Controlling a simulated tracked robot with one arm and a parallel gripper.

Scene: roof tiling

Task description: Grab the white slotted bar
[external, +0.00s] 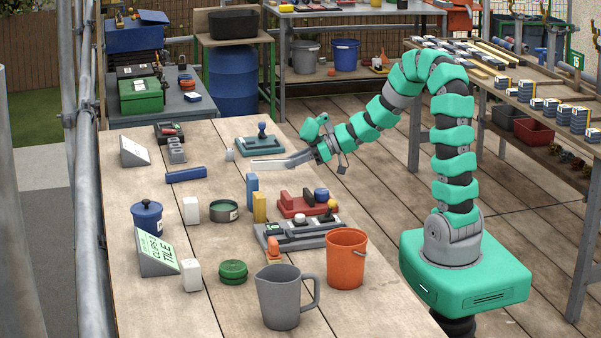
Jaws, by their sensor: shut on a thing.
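The white slotted bar (266,163) is a thin pale strip near the back right edge of the wooden table, just in front of a green base with a blue knob. My gripper (289,162) reaches in from the right and is shut on the bar's right end. The slots are too small to make out. I cannot tell whether the bar touches the table or hangs just above it.
The green base with the blue knob (262,143) is close behind the bar. A small white block (229,155) and a blue bar (186,174) lie to the left. Upright blue and yellow blocks, an orange bucket (346,258) and a grey jug (279,298) stand nearer the front.

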